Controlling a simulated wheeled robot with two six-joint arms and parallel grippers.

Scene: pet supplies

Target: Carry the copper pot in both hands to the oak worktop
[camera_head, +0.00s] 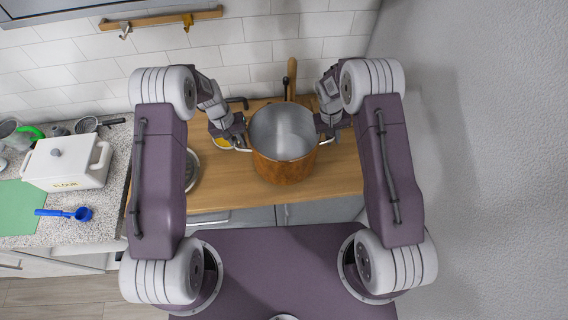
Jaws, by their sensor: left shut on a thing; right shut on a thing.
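The copper pot (285,170) is upright, with a bare silver-grey inside and a handle at each side. It is over the oak worktop (335,179); I cannot tell from above whether its base touches the wood. My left gripper (240,143) is shut on the pot's left handle. My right gripper (328,135) is shut on the pot's right handle. The fingertips partly hide both handles.
A wooden utensil (292,78) and a dark one stand behind the pot. A yellow item (222,143) lies left of it. A speckled counter on the left holds a white flour box (68,163), a blue scoop (65,213) and a green board (20,208). A wall closes the right.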

